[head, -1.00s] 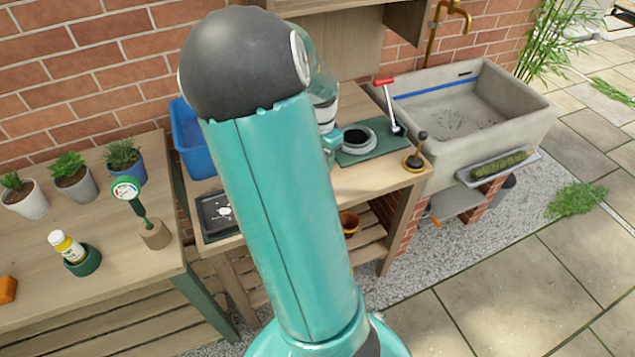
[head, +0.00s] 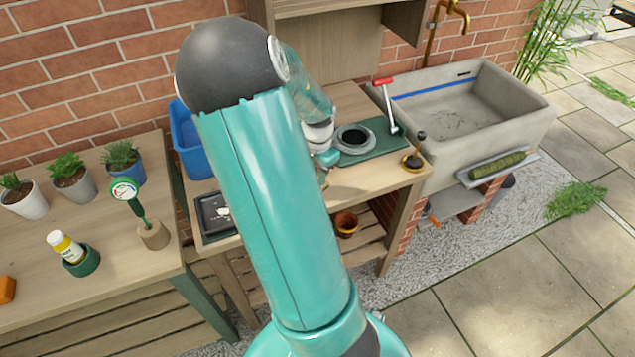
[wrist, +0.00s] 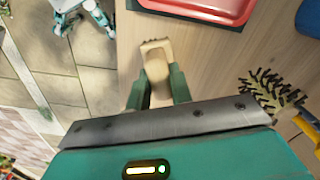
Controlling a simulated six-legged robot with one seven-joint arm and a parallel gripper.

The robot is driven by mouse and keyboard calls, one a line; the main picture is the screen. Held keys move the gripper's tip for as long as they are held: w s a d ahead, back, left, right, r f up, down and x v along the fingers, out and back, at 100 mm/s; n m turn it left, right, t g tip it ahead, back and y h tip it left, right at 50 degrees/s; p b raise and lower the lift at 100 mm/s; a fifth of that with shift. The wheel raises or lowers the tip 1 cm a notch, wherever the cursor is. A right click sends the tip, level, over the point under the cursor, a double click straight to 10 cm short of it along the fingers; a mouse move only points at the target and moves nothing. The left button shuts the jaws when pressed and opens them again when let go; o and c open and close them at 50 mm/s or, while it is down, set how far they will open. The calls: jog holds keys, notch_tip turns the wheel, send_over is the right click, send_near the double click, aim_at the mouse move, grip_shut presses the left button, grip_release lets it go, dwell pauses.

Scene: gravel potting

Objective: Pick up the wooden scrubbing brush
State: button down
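The wooden scrubbing brush (wrist: 155,62) shows in the wrist view as a pale wooden piece with a short dark fringe at its far end. It is near the edge of the wooden worktop (wrist: 205,65). My gripper (wrist: 161,75) has its two green fingers apart, one on each side of the brush. The brush lies in line between them; whether the fingers touch it is not clear. In the head view my arm hides the brush and most of my gripper.
A red tray (wrist: 205,8) is just beyond the brush, and a dark bristly thing (wrist: 270,92) lies to the right. In the head view, a black tray (head: 213,214), a blue bin (head: 190,145) and a green mat with a dark round opening (head: 385,135) occupy the bench.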

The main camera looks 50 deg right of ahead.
jog(key=shift+r, duration=0.15)
jog(key=shift+r, duration=0.25)
notch_tip(320, 180, up, 2)
jog(key=shift+w+r, duration=0.1)
jog(key=s+a+r, duration=0.3)
jog(key=s+r, duration=0.7)
jog(key=s, duration=0.3)
jog(key=shift+s, duration=0.4)
jog(key=c, duration=1.8)
grip_release()
jog(key=c, duration=0.3)
